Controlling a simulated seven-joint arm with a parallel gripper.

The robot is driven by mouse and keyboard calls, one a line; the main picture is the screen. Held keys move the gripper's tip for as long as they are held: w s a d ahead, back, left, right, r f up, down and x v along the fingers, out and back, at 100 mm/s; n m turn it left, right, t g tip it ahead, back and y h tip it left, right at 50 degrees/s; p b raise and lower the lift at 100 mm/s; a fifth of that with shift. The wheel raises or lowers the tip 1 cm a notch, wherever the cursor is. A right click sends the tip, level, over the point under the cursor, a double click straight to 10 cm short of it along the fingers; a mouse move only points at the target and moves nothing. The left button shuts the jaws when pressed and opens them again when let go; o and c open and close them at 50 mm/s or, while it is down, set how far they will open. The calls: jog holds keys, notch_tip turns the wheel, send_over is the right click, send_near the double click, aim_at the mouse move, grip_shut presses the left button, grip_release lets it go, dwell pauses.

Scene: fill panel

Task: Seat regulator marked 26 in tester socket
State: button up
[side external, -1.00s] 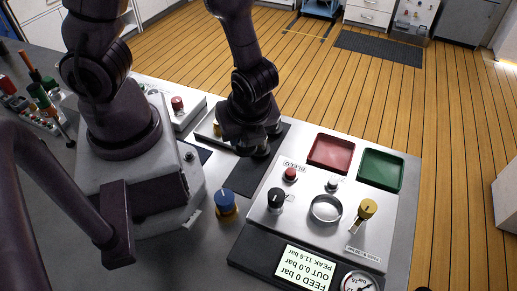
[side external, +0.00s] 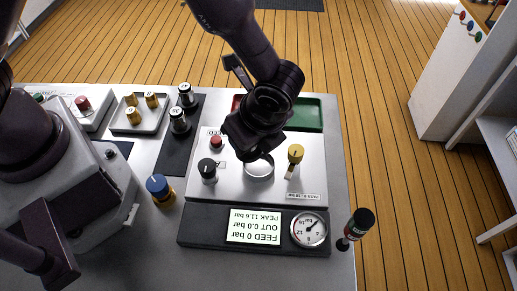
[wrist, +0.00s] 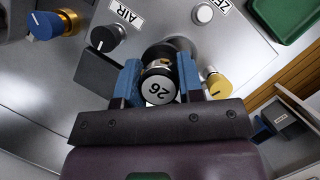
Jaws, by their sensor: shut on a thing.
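My gripper (wrist: 159,82) is shut on the regulator marked 26 (wrist: 157,90), with blue fingers on either side of its dark body. Its white top with the number faces the wrist camera. In the side view my gripper (side external: 250,143) is over the test panel (side external: 230,185), just behind and above the tester socket (side external: 259,176), a metal ring. The gripper hides the regulator there. In the wrist view the regulator covers part of the socket (wrist: 158,49). I cannot tell whether the regulator's lower end touches the ring.
Beside the socket are a black knob (side external: 208,171), a yellow knob (side external: 295,154) and a red button (side external: 216,141). A green tray (side external: 308,113) lies behind. Two other regulators (side external: 178,121) stand on the dark mat (side external: 172,158).

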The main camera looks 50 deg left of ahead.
aim_at(259, 153)
jog(key=shift+w+d+f, duration=0.2)
jog(key=shift+w+f, duration=0.2)
jog(key=shift+f, duration=0.15)
jog(key=shift+w+d+f, duration=0.2)
jog(key=shift+w+f, duration=0.15)
jog(key=shift+f, duration=0.2)
jog(key=shift+w+f, duration=0.1)
jog(key=shift+f, duration=1.45)
jog(key=shift+f, duration=0.1)
jog(key=o, duration=1.1)
jog(key=v, duration=1.2)
